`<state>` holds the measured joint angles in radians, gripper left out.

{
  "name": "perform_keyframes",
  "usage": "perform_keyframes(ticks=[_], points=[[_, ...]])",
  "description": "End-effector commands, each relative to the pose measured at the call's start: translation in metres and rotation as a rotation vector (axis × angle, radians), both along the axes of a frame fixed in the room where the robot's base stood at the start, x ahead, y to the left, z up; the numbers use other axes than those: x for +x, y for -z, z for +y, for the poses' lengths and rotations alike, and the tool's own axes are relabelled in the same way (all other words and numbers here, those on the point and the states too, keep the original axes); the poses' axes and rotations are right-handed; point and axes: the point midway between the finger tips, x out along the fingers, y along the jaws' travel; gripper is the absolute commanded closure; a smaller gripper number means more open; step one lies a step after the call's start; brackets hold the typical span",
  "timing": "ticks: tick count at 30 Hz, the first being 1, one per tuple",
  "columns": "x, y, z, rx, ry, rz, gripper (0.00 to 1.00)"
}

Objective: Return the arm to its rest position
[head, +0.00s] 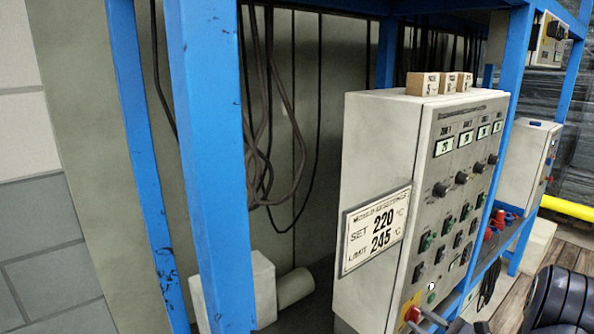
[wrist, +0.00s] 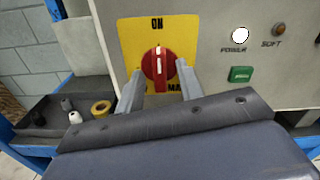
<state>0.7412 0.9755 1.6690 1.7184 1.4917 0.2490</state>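A red rotary switch (wrist: 158,66) sits on a yellow plate (wrist: 130,40) on the cabinet front in the wrist view. Its handle stands upright, with a white mark towards the word ON. My gripper (wrist: 160,72) has one finger on each side of the switch, with gaps showing between fingers and handle. The fingers look open and hold nothing. In the head view the red switch (head: 412,314) is at the bottom of the control cabinet (head: 375,180), and my dark arm (head: 556,302) is at the lower right.
Blue rack posts (head: 210,170) stand left of the cabinet, with cables (head: 262,120) hanging behind. A second control box (head: 525,165) stands further right. In the wrist view a dark tray (wrist: 45,115) with small parts and a yellow roll (wrist: 101,108) lies left of my gripper.

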Motion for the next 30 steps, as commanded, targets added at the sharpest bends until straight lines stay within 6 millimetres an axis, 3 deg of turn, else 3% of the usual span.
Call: perform_keyframes(ticks=[18, 30], points=[[-0.0004, 0.0010, -0.0001, -0.419, 0.000, -0.326, 0.65], [-0.0004, 0.0000, -0.0001, -0.510, -0.001, -0.398, 0.65]])
